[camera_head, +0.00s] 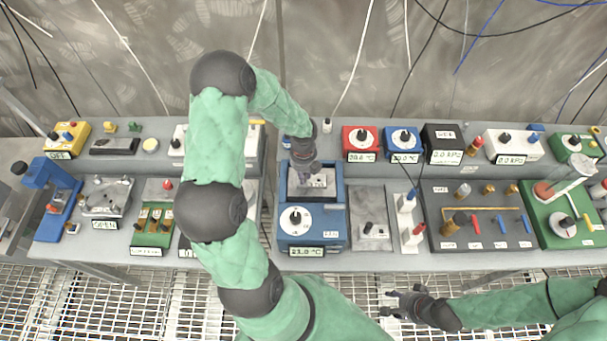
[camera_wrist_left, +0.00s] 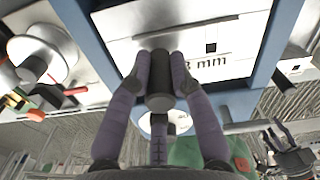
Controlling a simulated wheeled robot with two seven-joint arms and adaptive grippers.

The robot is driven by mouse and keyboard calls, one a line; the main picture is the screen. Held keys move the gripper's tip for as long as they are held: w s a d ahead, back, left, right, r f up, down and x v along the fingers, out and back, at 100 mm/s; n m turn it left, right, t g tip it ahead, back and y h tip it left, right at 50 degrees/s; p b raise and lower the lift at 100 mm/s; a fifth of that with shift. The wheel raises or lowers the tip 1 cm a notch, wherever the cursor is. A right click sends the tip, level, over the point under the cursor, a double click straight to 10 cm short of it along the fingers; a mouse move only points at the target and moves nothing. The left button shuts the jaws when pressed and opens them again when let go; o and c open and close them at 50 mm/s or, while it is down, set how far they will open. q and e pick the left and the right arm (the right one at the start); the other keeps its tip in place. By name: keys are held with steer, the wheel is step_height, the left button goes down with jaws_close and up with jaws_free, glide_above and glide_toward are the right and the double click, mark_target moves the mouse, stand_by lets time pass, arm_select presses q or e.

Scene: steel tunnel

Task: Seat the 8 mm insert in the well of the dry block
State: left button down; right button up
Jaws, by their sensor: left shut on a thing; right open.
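The dry block (camera_head: 313,245) is a blue box with a white dial and a display reading about 21.8 °C. Its top opening has a blue frame, which also shows in the left wrist view (camera_wrist_left: 272,55). The insert (camera_head: 322,178) is a pale metal block with a dark knob; "mm" shows on it in the left wrist view (camera_wrist_left: 225,40). My left gripper (camera_head: 305,176) is shut on the knob, also in the left wrist view (camera_wrist_left: 160,85). The insert lies within the frame's outline; I cannot tell how deep it sits. My right gripper (camera_head: 408,303) is open and empty, in front of the bench.
Red (camera_head: 361,140) and blue (camera_head: 403,140) dial boxes stand behind right. A grey plate with a small knob box (camera_head: 373,231) is right of the dry block. A dark valve panel (camera_head: 480,215) is further right. My left arm hides part of the bench's left side.

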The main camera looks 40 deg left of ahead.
arm_select(q)
steer(key=shift+f, duration=0.1)
steer(key=c, duration=1.1)
jaws_free()
steer(key=shift+r, duration=0.55)
step_height(320, 180, up, 11)
steer(key=shift+r+p, duration=0.1)
steer(key=shift+p, duration=0.55)
